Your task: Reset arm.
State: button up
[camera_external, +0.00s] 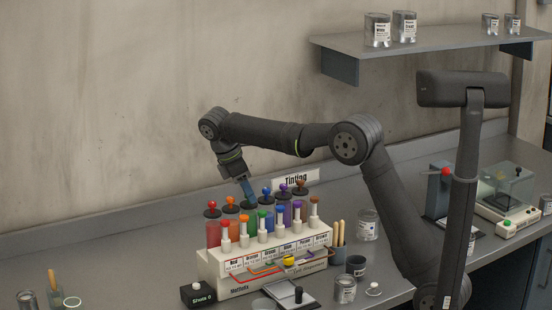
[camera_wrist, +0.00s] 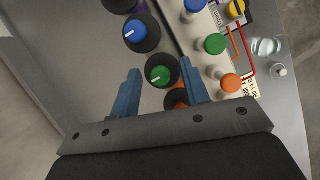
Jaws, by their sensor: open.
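My arm reaches from the right over the tinting dispenser (camera_external: 215,268). My gripper (camera_external: 249,192) points down just above the back row of colored canisters. Its blue fingers are open and empty, and they also show in the wrist view (camera_wrist: 157,74). Between and just beyond the fingers there is a black canister lid with a green knob (camera_wrist: 159,75); I cannot tell the exact gap in height. A blue-knobbed lid (camera_wrist: 136,32) lies farther up the wrist view. An orange-knobbed lid (camera_wrist: 176,99) is partly hidden by the right finger.
A row of colored plungers (camera_external: 264,229) runs along the dispenser's front. Cups and a can (camera_external: 345,290) stand to the right. A wall shelf (camera_external: 440,42) holds cans. The bench's left side (camera_external: 120,250) is mostly clear.

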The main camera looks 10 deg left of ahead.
jog(key=shift+r, duration=0.1)
dwell(0.3)
jog(key=v, duration=0.7)
jog(key=x, duration=0.7)
jog(key=m+g, duration=0.1)
jog(key=m, duration=0.2)
jog(key=shift+w+m+h, duration=0.15)
jog(key=shift+m+h, duration=0.25)
jog(key=m+g, duration=0.2)
jog(key=m, duration=0.2)
jog(key=m+g, duration=0.1)
jog(key=m, duration=0.2)
jog(key=m+g+y, duration=0.1)
jog(key=m, duration=0.3)
jog(key=shift+w+y, duration=0.15)
jog(key=shift+y, duration=0.15)
jog(key=m, duration=0.2)
jog(key=m+g+y, duration=0.1)
jog(key=m, duration=0.2)
jog(key=shift+d+y, duration=0.15)
jog(key=shift+y, duration=0.15)
jog(key=m+y, duration=0.1)
jog(key=m, duration=0.4)
jog(key=shift+g+y, duration=0.4)
